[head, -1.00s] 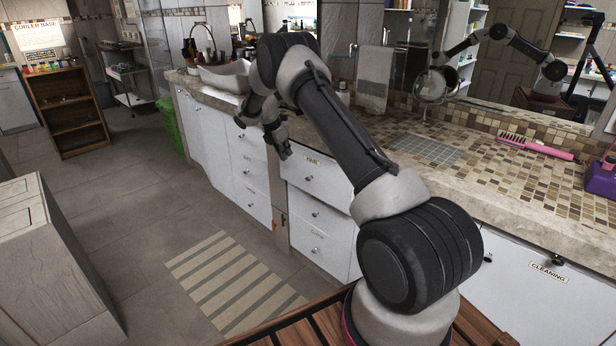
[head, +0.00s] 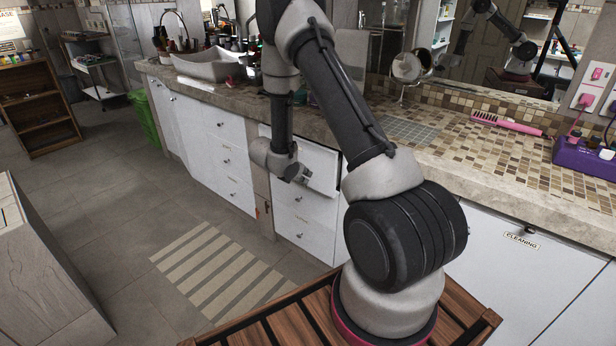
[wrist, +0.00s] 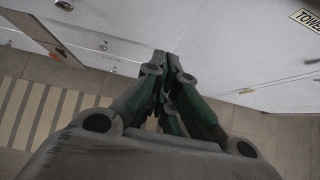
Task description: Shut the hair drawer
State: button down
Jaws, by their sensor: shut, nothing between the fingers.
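The hair drawer (head: 322,162) is the white top drawer under the counter in the head view. Its front appears to stand slightly proud of the drawers below, though the exact gap is hard to tell. The HAIR label seen earlier is hidden behind my arm. My gripper (head: 302,176) is at the lower part of this drawer's front, close to it; whether it touches is unclear. In the wrist view my gripper (wrist: 164,72) has its fingers together, shut and empty, pointing toward white fronts.
A towel-labelled white front (wrist: 270,50) is at the right of the wrist view. Lower drawers (head: 305,222) sit below the hair drawer. The tiled counter (head: 455,150) holds a pink brush (head: 507,124). A striped mat (head: 215,265) lies on open floor.

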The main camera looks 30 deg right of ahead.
aim_at(326, 170)
jog(key=w+d+f, duration=0.1)
jog(key=d, duration=0.2)
jog(key=w+d+f, duration=0.1)
jog(key=d+f, duration=0.1)
jog(key=d, duration=0.1)
jog(key=w+d+f, duration=0.1)
jog(key=d+f, duration=0.1)
jog(key=shift+w+d+f, duration=0.15)
jog(key=shift+d+f, duration=0.1)
jog(key=shift+d, duration=0.15)
jog(key=d, duration=0.1)
jog(key=w+d, duration=0.1)
jog(key=d, duration=0.2)
jog(key=shift+w+d, duration=0.25)
jog(key=shift+w+d+r, duration=0.1)
jog(key=shift+d+r, duration=0.05)
